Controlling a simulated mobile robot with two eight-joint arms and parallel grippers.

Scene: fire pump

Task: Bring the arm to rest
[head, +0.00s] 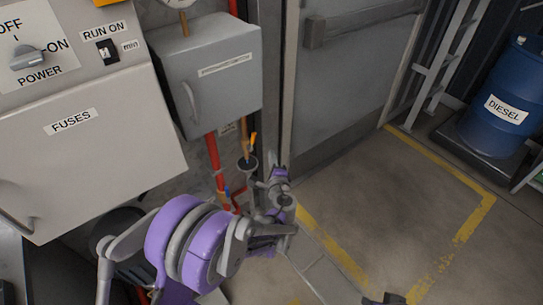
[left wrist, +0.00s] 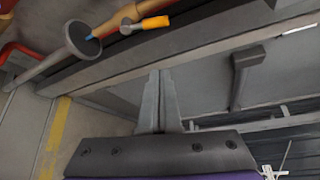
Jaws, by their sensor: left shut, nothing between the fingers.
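My left arm, purple and grey, reaches in from the lower left of the head view. My left gripper (head: 279,176) is seen small at its far end, in front of the foot of the grey door frame. In the left wrist view its two grey fingers (left wrist: 160,88) are together, with nothing between them. They point toward the grey door (head: 350,70) and are clear of it as far as I can tell. My right gripper is not recognisable in either view.
A funnel (head: 247,163) with an orange-handled tool (head: 253,141) is close left of the gripper; the funnel (left wrist: 82,40) also shows in the wrist view. Grey cabinets (head: 207,75) and red pipes (head: 214,160) line the left. A blue diesel drum (head: 505,100) stands right. Yellow-marked floor (head: 390,200) is mostly clear.

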